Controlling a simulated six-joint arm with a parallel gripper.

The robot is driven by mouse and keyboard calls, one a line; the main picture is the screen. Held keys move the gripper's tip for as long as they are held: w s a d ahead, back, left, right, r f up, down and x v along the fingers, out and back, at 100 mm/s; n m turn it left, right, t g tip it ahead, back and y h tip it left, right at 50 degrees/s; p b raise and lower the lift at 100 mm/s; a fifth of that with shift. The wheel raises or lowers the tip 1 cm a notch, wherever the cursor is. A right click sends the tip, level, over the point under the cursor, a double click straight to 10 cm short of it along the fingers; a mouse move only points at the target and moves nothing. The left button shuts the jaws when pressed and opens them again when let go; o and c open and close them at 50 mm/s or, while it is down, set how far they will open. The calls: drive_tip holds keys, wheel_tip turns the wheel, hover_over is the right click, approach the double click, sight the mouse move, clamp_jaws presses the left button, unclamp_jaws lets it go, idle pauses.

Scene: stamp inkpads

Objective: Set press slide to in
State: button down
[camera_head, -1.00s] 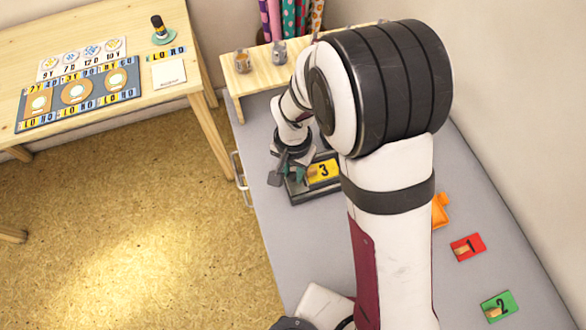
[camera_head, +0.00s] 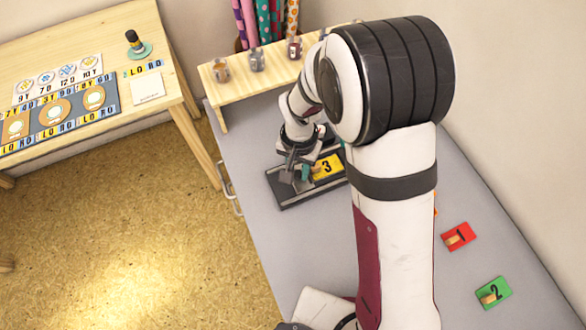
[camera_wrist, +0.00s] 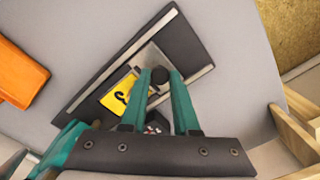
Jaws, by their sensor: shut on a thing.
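The press is a dark tray with pale rails (camera_head: 290,197), lying on the grey bench; it also shows in the wrist view (camera_wrist: 182,42). A yellow card marked 3 (camera_head: 327,167) lies in it; the wrist view shows the card (camera_wrist: 119,92) partly behind a finger. A pale slide plate (camera_wrist: 149,57) with a round dark knob (camera_wrist: 160,75) sits beside the card in the tray. My gripper (camera_head: 295,172) is over the tray; in the wrist view its teal fingers (camera_wrist: 160,84) are shut on the knob. My arm hides the right part of the tray in the head view.
A red card 1 (camera_head: 458,236) and green card 2 (camera_head: 493,292) lie on the grey bench, right of my arm. An orange piece (camera_wrist: 20,72) lies beside the press. A wooden shelf (camera_head: 240,93) with small jars stands behind. A wooden table (camera_head: 145,80) is at left.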

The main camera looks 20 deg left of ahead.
drive_tip(key=c, duration=0.7)
unclamp_jaws()
drive_tip(key=shift+o, duration=0.2)
wheel_tip(320, 180, up, 16)
